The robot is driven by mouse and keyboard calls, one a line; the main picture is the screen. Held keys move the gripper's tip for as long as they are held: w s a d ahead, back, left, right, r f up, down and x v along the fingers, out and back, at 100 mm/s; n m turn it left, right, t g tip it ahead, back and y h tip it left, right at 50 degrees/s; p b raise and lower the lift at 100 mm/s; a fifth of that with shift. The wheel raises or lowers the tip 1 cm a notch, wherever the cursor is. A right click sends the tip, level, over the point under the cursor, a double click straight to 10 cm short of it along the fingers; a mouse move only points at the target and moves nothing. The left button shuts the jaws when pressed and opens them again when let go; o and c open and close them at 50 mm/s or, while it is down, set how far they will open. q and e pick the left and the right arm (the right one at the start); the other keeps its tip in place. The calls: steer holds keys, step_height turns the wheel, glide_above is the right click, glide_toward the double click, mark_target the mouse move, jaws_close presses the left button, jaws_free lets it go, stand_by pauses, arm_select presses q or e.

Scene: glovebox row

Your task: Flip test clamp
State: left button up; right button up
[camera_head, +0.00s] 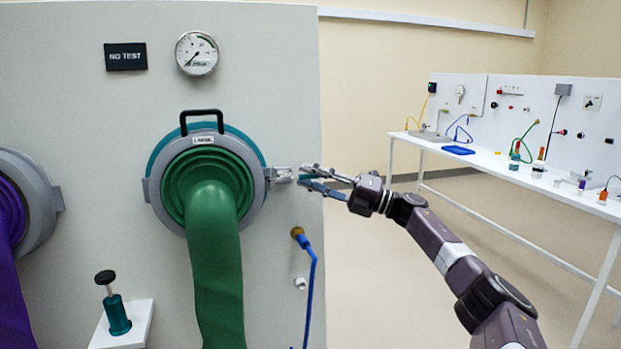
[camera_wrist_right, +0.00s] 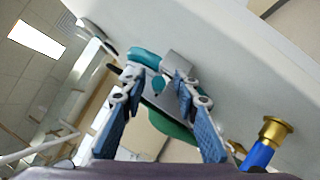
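The green glove port has a grey clamp ring (camera_head: 153,198) around a green glove (camera_head: 216,255), with a black handle on top. A small metal clamp latch (camera_head: 281,174) sits at the ring's right side. My right gripper (camera_head: 306,177) is at the latch, coming from the right, with its fingers apart. In the right wrist view, my right gripper (camera_wrist_right: 157,84) has its blue-padded fingers spread, with the grey metal latch plate (camera_wrist_right: 172,66) and teal parts showing between and beyond them. I cannot tell whether a finger touches it. My left gripper is not in view.
A blue hose with a brass fitting (camera_head: 298,233) hangs below the latch; the fitting also shows in the wrist view (camera_wrist_right: 275,130). A gauge (camera_head: 197,54) and "NO TEST" sign (camera_head: 125,57) are above. A purple glove port (camera_head: 40,205) is left. A white bench (camera_head: 480,160) stands back right.

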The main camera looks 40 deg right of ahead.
steer(key=v, duration=1.2)
stand_by(1.0)
